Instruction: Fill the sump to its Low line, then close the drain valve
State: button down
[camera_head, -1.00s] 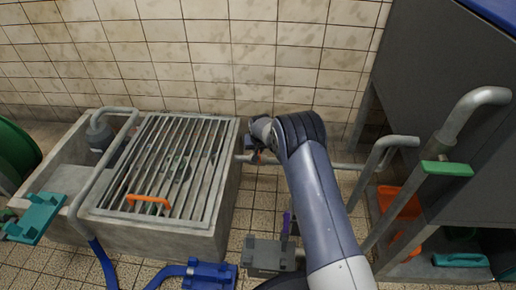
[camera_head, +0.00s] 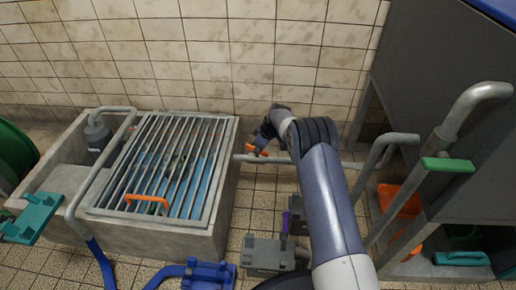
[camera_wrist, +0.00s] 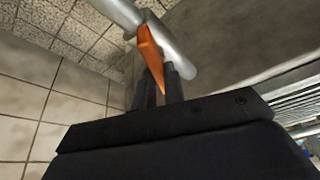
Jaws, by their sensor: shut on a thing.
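The sump (camera_head: 150,235) is a concrete basin at left in the head view, under a metal grate with an orange handle (camera_head: 147,203). Blue water (camera_head: 185,185) shows between the bars; the Low line cannot be made out. A grey pipe runs from the sump's right side and carries an orange valve lever (camera_head: 257,151), apparently the drain valve. My gripper (camera_head: 260,145) is at this lever. In the wrist view, my gripper (camera_wrist: 159,85) is shut on the orange lever (camera_wrist: 149,56), its fingers on either side. The lever lies at an angle to the pipe (camera_wrist: 175,48).
A green-handled valve (camera_head: 447,166) stands on a pipe at right, by a grey cabinet. A blue valve (camera_head: 208,275), a grey block (camera_head: 268,257) with a purple lever, and a teal handle (camera_head: 35,215) stand nearby. The tiled wall is close behind.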

jog(key=n+g, duration=0.2)
jog(key=n, duration=0.2)
jog(key=shift+w+d+n, duration=0.1)
jog(key=shift+n, duration=0.2)
dwell(0.3)
jog(key=c, duration=1.5)
grip_release()
jog(key=shift+r, duration=0.1)
jog(key=p+v, duration=0.4)
jog(key=v, duration=0.6)
jog(key=shift+d+r, duration=0.2)
jog(key=shift+d, duration=0.05)
